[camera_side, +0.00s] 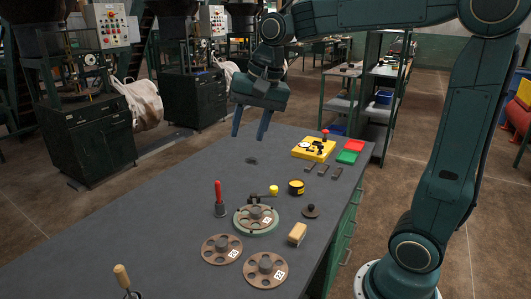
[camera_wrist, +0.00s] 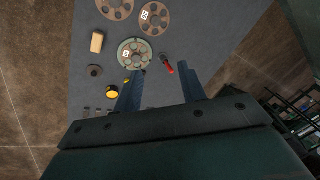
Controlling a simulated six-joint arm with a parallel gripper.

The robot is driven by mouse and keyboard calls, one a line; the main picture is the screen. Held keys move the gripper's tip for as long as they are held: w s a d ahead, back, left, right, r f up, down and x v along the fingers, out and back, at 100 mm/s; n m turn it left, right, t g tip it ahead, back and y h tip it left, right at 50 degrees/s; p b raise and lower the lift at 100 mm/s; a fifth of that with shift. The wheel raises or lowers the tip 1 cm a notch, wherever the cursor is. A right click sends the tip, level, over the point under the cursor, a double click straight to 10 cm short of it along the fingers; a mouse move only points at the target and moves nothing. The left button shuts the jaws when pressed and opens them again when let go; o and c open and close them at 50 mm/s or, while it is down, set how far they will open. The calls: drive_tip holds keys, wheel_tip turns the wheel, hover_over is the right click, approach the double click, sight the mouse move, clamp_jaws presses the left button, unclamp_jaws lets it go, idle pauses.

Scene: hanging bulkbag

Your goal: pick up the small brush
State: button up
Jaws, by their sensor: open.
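The small brush looks like the tan wooden block (camera_side: 297,234) on the grey table, near its right edge and beside the dark discs. It also shows in the wrist view at the upper left as a tan block (camera_wrist: 97,42). My gripper (camera_side: 250,137) is open and empty, high above the far part of the table, well away from the block.
A red-handled tool (camera_side: 218,200) stands left of the disc on a green ring (camera_side: 256,219). Two numbered discs (camera_side: 265,268) (camera_side: 221,248) lie near the block. A yellow tin (camera_side: 296,187), yellow fixture (camera_side: 313,149) and red and green trays (camera_side: 349,157) are farther back. The table's left side is mostly clear.

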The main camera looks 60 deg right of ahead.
drive_tip(key=w+d+f+m+g, duration=0.1)
drive_tip(key=w+d+f+m, duration=0.2)
drive_tip(key=w, duration=0.3)
drive_tip(key=w+d+f+m+g, duration=0.1)
drive_tip(key=w+d+f+m, duration=0.1)
drive_tip(key=w+d+m, duration=0.3)
drive_tip(key=m+y, duration=0.1)
drive_tip(key=m, duration=0.4)
approach(217, 181)
drive_tip(key=r, duration=0.1)
drive_tip(key=shift+w+d+r+g, duration=0.2)
drive_tip(key=shift+w+r+g, duration=0.05)
drive_tip(key=shift+w+g, duration=0.15)
drive_tip(key=shift+w+a+f, duration=0.1)
drive_tip(key=shift+a+f, duration=0.1)
drive_tip(key=shift+f, duration=1.2)
drive_tip(key=shift+w+a+f, duration=0.1)
drive_tip(key=shift+a+f, duration=0.1)
drive_tip(key=shift+f, duration=1.25)
drive_tip(key=shift+a+f, duration=0.2)
drive_tip(key=shift+f, duration=1.2)
drive_tip(key=shift+f, duration=0.15)
drive_tip(key=shift+n, duration=0.3)
drive_tip(key=shift+a+f, duration=0.2)
drive_tip(key=shift+f, duration=1)
drive_tip(key=shift+a+f, duration=0.2)
drive_tip(key=shift+f, duration=1)
drive_tip(key=shift+c, duration=0.4)
clamp_jaws()
